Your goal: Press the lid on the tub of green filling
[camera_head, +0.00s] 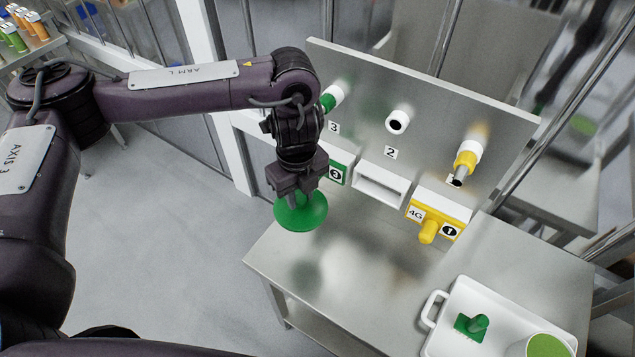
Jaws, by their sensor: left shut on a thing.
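My left gripper (300,201) is shut on a round green lid (302,220). It holds the lid above the far left part of the steel table, and the part of the lid between the fingers is hidden. A tub of green filling (549,346) stands in the white tray at the bottom right, cut off by the picture's lower edge. Its green top shows uncovered, well apart from the lid. My right gripper is out of view.
A steel panel (350,70) with numbered ports stands at the table's back. A yellow block (437,216) sits at port 1. The steel table's (350,285) middle is clear.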

